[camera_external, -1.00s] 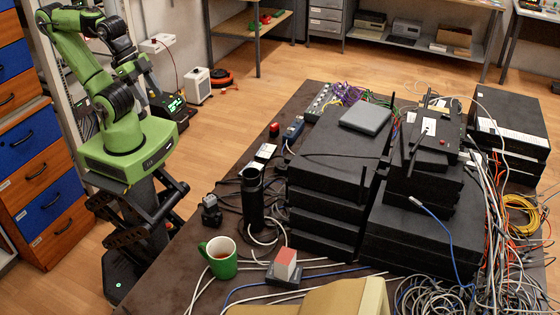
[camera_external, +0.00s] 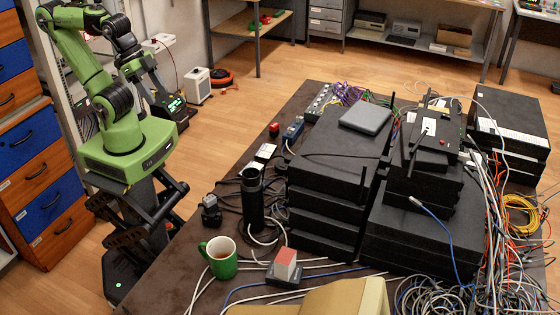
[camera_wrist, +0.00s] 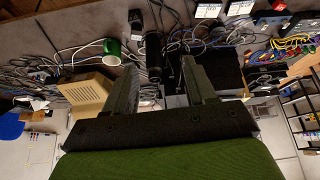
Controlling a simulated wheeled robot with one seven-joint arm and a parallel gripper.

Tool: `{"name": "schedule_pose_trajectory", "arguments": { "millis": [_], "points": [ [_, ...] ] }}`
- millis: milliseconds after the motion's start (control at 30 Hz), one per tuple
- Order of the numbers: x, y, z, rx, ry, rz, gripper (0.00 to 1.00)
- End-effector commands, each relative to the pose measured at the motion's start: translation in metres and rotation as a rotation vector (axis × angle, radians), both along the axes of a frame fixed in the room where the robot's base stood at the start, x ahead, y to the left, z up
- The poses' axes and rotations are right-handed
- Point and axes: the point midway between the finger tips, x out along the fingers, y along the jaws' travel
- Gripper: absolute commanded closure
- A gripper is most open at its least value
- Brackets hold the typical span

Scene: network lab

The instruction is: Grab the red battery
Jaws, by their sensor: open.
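A small red block (camera_external: 274,128) sits near the table's far left edge, left of a blue-grey box. A red patch at the top right of the wrist view (camera_wrist: 279,5) looks like the same block. A second block, pale with a red top (camera_external: 285,258), stands on a dark base near the front of the table. I cannot tell for sure which one is the battery. My gripper (camera_wrist: 157,70) is open, with both fingers apart and nothing held between them. The arm is folded beside the table, apart from both blocks.
A green mug (camera_external: 221,258) and a black cylinder (camera_external: 252,203) stand at the table's left. Stacked black network boxes (camera_external: 325,205) fill the middle. Loose cables (camera_external: 440,296) cover the front right. The table's left edge has some bare surface (camera_external: 186,242).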

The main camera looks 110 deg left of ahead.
Motion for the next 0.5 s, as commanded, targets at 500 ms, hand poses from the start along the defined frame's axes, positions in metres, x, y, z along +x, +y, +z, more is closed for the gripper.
{"name": "schedule_pose_trajectory", "arguments": {
  "millis": [500],
  "points": [
    [0.177,0.281,-0.126,-0.074,0.082,1.037,0.45]
  ]
}}
